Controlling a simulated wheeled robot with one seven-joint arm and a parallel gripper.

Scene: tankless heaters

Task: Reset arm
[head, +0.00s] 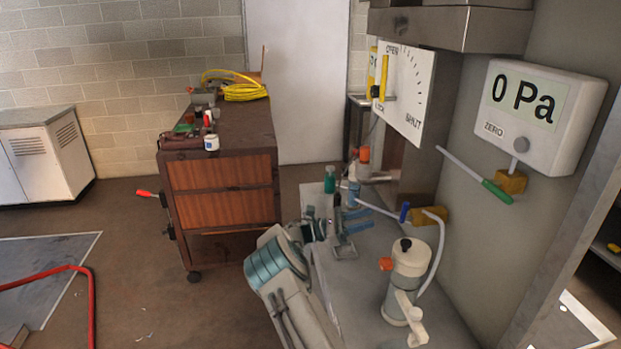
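My arm rises from the bottom middle of the head view, and its grey and teal links are bent over the left edge of the grey bench. My gripper (366,220) is at the end of the arm, low above the bench and pointing right. Its two blue fingers look apart, with nothing seen between them. A white pump-like device (409,258) with a black cap and an orange knob stands on the bench to the right of the gripper, apart from it.
A wall gauge (541,108) reads 0 Pa. A dial panel (404,85) with a yellow lever hangs above the bench (375,262). A green-tipped rod (495,190) juts from the wall. A brown wheeled cabinet (222,185) stands left of my arm. Floor is open farther left, with a red hose (88,285).

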